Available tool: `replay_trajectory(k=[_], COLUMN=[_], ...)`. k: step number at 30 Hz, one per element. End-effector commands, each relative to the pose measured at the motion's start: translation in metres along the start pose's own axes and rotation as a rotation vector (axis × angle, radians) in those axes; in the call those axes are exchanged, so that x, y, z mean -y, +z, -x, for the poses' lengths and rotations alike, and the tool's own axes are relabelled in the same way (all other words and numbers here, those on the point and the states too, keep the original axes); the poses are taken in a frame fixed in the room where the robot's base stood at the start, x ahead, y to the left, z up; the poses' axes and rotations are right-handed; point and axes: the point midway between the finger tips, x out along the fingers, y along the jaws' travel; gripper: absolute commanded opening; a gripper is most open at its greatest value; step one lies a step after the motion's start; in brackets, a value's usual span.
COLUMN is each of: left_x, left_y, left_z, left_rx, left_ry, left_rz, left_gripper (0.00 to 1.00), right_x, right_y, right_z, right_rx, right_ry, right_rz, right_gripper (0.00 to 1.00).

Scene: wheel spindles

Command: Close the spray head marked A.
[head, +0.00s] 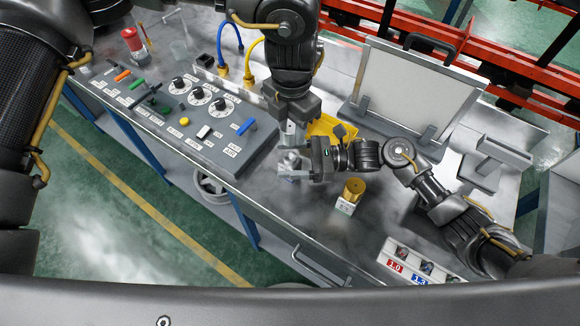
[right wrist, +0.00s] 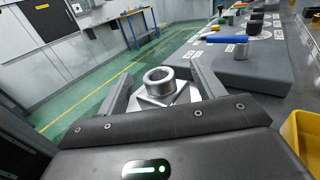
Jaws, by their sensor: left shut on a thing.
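A brass cylinder (head: 354,187) stands on a small white block with a label too small to read, right of my grippers in the head view. A silver part with an open ring on top (right wrist: 160,78) sits between my right gripper's fingers in the right wrist view. My right gripper (head: 295,163) has its fingers on either side of this part; whether they press on it is unclear. My left gripper (head: 290,130) points down just above and is shut on a small grey piece, mostly hidden. No letter A is readable on any of these parts.
A grey control panel (head: 190,112) with knobs and coloured switches is on the left of the metal bench. A yellow bin (head: 325,126) is behind my grippers. A white tray marked 1.0 and 1.3 (head: 415,268) is at the front right. A framed white board (head: 415,90) stands behind.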

Motion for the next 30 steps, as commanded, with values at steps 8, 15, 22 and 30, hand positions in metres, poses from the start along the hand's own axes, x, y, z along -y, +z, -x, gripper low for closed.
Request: replay_trajectory(k=[8,15,22,30], left_x=[0.0,0.0,0.001,0.001], left_y=[0.0,0.0,-0.001,-0.001], left_z=[0.0,-0.007,-0.04,-0.05], left_rx=[0.0,-0.002,-0.003,0.0], left_ry=[0.0,-0.001,-0.002,0.0], left_rz=[0.0,0.0,0.001,0.0], left_gripper=[0.16,0.16,0.16,0.16], right_x=[0.0,0.0,0.0,0.0], right_y=[0.0,0.0,0.0,0.0], right_z=[0.0,0.0,0.0,0.0], right_rx=[0.0,0.0,0.0,0.0], right_ry=[0.0,0.0,0.0,0.0], right_rz=[0.0,0.0,0.0,0.0], right_gripper=[0.31,0.17,0.17,0.17])
